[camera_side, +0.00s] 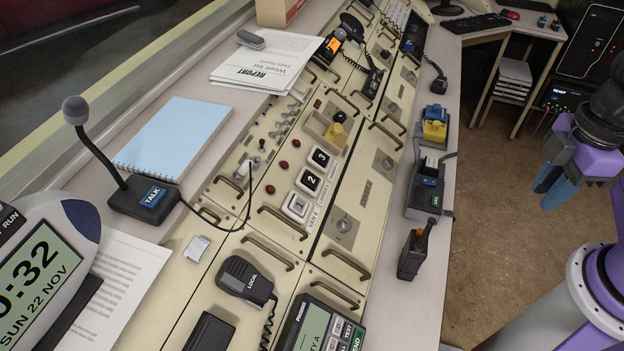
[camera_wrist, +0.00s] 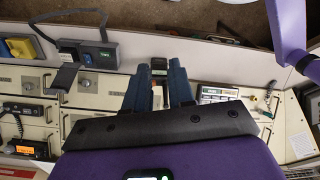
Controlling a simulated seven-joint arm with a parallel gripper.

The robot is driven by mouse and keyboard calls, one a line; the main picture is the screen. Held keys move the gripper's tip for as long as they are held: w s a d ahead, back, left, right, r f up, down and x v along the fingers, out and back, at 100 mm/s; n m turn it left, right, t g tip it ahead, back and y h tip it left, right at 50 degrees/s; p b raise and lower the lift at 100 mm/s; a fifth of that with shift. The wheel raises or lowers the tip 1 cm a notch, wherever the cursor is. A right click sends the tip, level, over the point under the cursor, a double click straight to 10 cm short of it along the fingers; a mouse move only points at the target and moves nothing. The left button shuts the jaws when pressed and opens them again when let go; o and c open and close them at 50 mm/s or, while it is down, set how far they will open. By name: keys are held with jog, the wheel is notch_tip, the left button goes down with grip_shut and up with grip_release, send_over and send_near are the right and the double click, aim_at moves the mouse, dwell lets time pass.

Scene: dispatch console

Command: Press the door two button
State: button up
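My gripper (camera_side: 554,188) is at the right of the side view, over the floor side and well away from the buttons. In the wrist view my gripper (camera_wrist: 159,92) has its two blue fingers apart, with a clear gap and nothing held. The numbered buttons cannot be made out in the wrist view; my gripper body covers much of the console there.
A black handheld radio (camera_side: 415,250) stands near the desk's front edge; a charger (camera_side: 428,190) and a yellow-blue device (camera_side: 435,125) are farther along. A gooseneck microphone (camera_side: 145,195), local handset (camera_side: 246,278) and pager (camera_side: 318,328) surround the panel. Metal handles (camera_side: 282,222) protrude near the buttons.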

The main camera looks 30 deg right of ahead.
grip_shut()
dwell(1.8)
